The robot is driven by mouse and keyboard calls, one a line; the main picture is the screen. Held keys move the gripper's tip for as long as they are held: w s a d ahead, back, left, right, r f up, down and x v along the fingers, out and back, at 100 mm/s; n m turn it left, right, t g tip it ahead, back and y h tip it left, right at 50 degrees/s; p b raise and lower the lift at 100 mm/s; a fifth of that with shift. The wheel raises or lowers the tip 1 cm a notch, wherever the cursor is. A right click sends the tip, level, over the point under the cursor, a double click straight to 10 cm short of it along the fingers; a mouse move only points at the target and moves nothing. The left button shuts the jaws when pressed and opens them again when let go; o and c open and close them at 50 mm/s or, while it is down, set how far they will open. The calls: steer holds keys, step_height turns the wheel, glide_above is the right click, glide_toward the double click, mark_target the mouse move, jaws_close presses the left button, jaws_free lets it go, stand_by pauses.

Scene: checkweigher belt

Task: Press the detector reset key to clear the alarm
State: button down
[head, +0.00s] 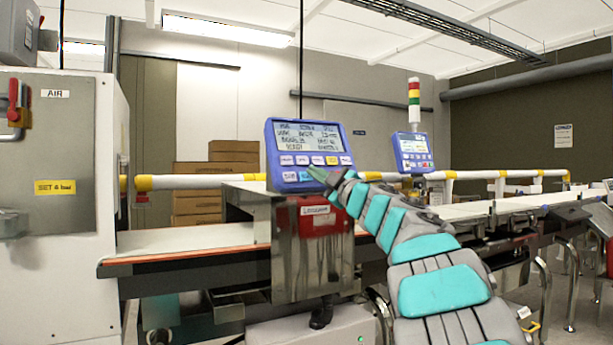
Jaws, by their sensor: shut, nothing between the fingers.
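A blue control panel (310,155) with a lit text screen and rows of small keys stands on a steel housing near the middle of the head view. My grey and teal arm reaches up from the lower right to it. My gripper (322,174) is shut and empty at the panel's lower key row, and it covers some keys there. I cannot tell whether it touches a key, and the key labels are too small to read. A second blue panel (412,152) with a screen and keys stands farther back to the right.
A belt (190,241) runs left of the steel housing (290,265), and more conveyor (470,209) runs off to the right. A white and yellow rail (200,181) passes behind. A white cabinet (60,270) stands at left. A signal tower (414,100) rises behind the second panel.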

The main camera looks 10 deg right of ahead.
stand_by(0.3)
steer(key=s, duration=0.1)
steer(key=s+d+r+p, duration=0.1)
steer(key=s+r+p, duration=0.1)
steer(key=s, duration=0.1)
steer(key=shift+s+d+r, duration=0.1)
steer(key=shift+d+r, duration=0.05)
stand_by(0.3)
steer(key=s+d+r+p, duration=0.1)
steer(key=s+r+p, duration=0.1)
steer(key=s, duration=0.3)
steer(key=shift+d+r+p, duration=0.35)
steer(key=shift+p, duration=0.45)
steer(key=shift+d, duration=0.1)
